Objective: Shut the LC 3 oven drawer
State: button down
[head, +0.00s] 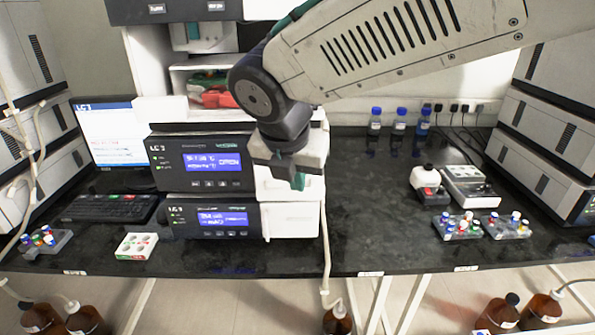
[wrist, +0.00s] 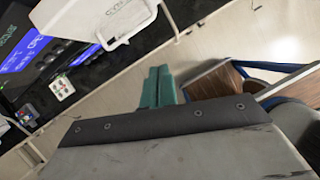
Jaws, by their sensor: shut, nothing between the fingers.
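The LC 3 oven (head: 165,175) is a black-fronted unit in the middle stack in the head view. Its blue display (head: 213,161) reads OPEN. A white body part (head: 275,187) lies at its right, partly covered by my gripper; how far the drawer stands out is hard to tell. My gripper (head: 298,181) points down in front of the stack's right side, its green fingers together and empty. In the wrist view the shut green fingers (wrist: 158,87) are beside and below a white, rounded part (wrist: 100,18), apart from it in the picture; a blue display shows at upper left.
A second unit with a blue display (head: 222,218) sits below the oven. A small vial tray (head: 136,246) and a keyboard (head: 110,208) are at left. Vial racks (head: 460,226) and blue-capped bottles (head: 399,118) stand at right. The black bench (head: 365,225) right of the stack is clear.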

aim_at(307, 177)
jog(key=shift+w+d+f, duration=0.4)
jog(key=shift+w+f, duration=0.5)
jog(key=shift+w, duration=0.1)
jog(key=shift+w+d+f, duration=0.4)
jog(key=shift+w+f, duration=0.55)
jog(key=shift+w, duration=0.1)
jog(key=shift+w+d+f, duration=0.4)
jog(key=shift+w+f, duration=0.5)
jog(key=shift+w, duration=0.1)
jog(key=w, duration=0.5)
jog(key=shift+w+d, duration=0.1)
jog(key=shift+w, duration=0.05)
jog(key=shift+f, duration=0.1)
